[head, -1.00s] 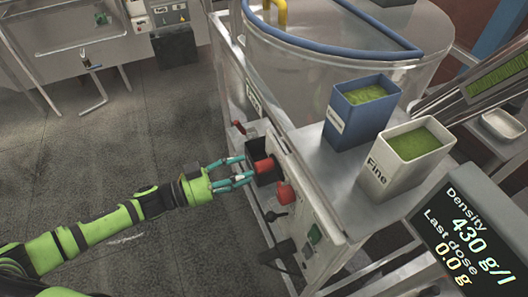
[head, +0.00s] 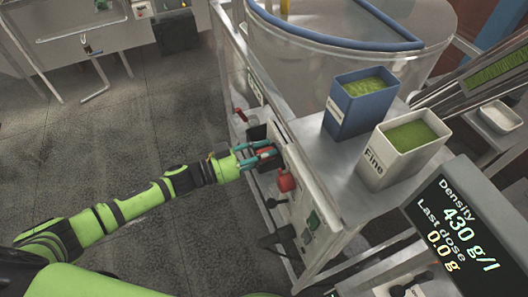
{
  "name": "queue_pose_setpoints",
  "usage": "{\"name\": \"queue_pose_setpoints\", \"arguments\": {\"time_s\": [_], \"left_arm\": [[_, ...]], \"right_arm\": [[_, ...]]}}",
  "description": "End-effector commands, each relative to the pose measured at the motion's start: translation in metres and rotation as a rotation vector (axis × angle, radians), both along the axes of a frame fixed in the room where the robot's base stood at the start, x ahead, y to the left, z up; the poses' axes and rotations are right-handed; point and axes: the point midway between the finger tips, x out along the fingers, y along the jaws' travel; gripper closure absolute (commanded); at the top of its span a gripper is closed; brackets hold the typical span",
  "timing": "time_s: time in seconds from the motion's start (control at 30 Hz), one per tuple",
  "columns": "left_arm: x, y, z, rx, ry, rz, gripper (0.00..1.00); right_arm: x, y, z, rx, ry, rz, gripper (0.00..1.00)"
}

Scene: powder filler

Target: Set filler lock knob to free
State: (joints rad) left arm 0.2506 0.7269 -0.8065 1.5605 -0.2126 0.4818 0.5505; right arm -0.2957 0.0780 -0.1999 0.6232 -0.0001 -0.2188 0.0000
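The filler's front panel (head: 306,222) carries several controls, and I cannot read which one is labelled as the lock knob. A second red knob (head: 286,182) and a small black knob (head: 274,202) are lower on the panel.
A blue container (head: 352,112) and a white "Fine" container (head: 391,157), both with green powder, stand on the metal shelf above the panel. A display (head: 462,230) is at the right. A black handle (head: 277,238) juts out below. The floor at left is clear.

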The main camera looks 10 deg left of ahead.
Motion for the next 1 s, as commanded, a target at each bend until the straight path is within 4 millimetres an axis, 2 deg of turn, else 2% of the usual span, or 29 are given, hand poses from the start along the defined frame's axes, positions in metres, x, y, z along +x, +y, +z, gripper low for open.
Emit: {"name": "queue_pose_setpoints", "arguments": {"time_s": [0.17, 0.4, 0.63, 0.67, 0.7, 1.0], "left_arm": [[0.000, -0.001, -0.003, -0.002, 0.000, -0.012, 1.00], [0.025, 0.016, -0.003, -0.001, -0.001, -0.010, 1.00], [0.026, 0.017, -0.001, -0.001, 0.000, -0.007, 1.00], [0.026, 0.017, -0.001, -0.001, 0.000, -0.007, 0.63], [0.026, 0.017, -0.001, -0.001, 0.000, -0.007, 0.47], [0.026, 0.017, -0.001, -0.002, 0.001, -0.006, 0.47]], "right_arm": [[-0.002, 0.004, -0.004, 0.005, 0.003, -0.002, 0.03], [-0.008, 0.002, -0.018, 0.003, 0.013, -0.002, 0.03], [-0.009, -0.001, -0.016, -0.001, 0.015, 0.000, 0.03], [-0.009, -0.001, -0.016, -0.002, 0.015, 0.000, 0.03], [-0.009, -0.001, -0.016, -0.002, 0.015, 0.000, 0.03], [-0.005, -0.004, -0.016, -0.006, 0.009, 0.001, 0.03]]}}
